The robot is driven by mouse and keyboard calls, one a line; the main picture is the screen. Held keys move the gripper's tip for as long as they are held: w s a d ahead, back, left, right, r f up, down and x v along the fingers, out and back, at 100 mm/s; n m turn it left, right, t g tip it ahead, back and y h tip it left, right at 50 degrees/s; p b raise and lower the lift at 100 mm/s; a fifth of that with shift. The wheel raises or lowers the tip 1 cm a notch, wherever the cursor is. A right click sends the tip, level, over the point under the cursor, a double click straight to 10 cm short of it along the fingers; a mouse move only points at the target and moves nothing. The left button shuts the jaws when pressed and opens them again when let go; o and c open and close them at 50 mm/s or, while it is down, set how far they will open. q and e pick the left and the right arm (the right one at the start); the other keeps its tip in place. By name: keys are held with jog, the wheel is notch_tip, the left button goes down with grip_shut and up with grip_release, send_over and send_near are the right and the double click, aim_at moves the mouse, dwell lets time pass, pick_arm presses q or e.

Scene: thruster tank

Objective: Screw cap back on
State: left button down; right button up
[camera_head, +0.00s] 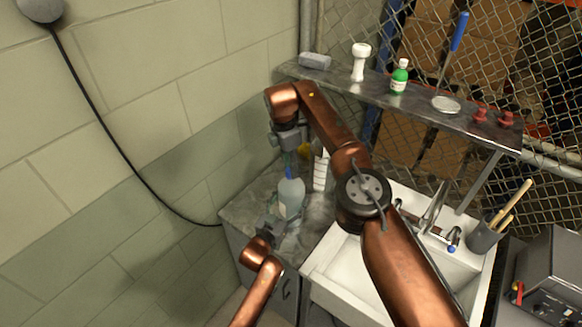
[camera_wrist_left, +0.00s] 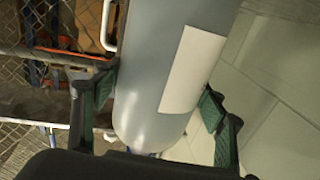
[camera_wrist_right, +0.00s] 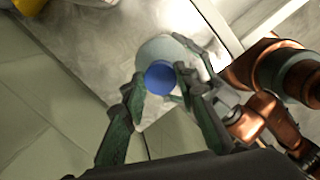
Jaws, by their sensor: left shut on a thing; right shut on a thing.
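A pale blue-grey bottle (camera_head: 291,198) stands upright on the grey counter beside the sink. My left gripper (camera_head: 275,217) is shut around the bottle body; in the left wrist view the bottle (camera_wrist_left: 170,65) with its white label lies between the fingers. My right gripper (camera_head: 288,163) points down from above and is shut on the blue cap (camera_wrist_right: 160,78). The cap is directly over the bottle top, and the rounded bottle shoulder (camera_wrist_right: 155,48) shows behind it in the right wrist view. I cannot tell whether the cap is seated on the neck, as the fingers and cap hide it.
A white sink (camera_head: 335,262) with a faucet (camera_head: 432,208) lies right of the counter (camera_head: 240,212). A metal shelf (camera_head: 420,112) above holds a green bottle (camera_head: 399,77) and a white object (camera_head: 360,62). A white-and-yellow bottle (camera_head: 320,170) stands close behind. The block wall is on the left.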

jog(key=shift+m, duration=0.7)
jog(key=o, duration=0.7)
jog(key=shift+o, duration=0.6)
jog(key=o, duration=0.4)
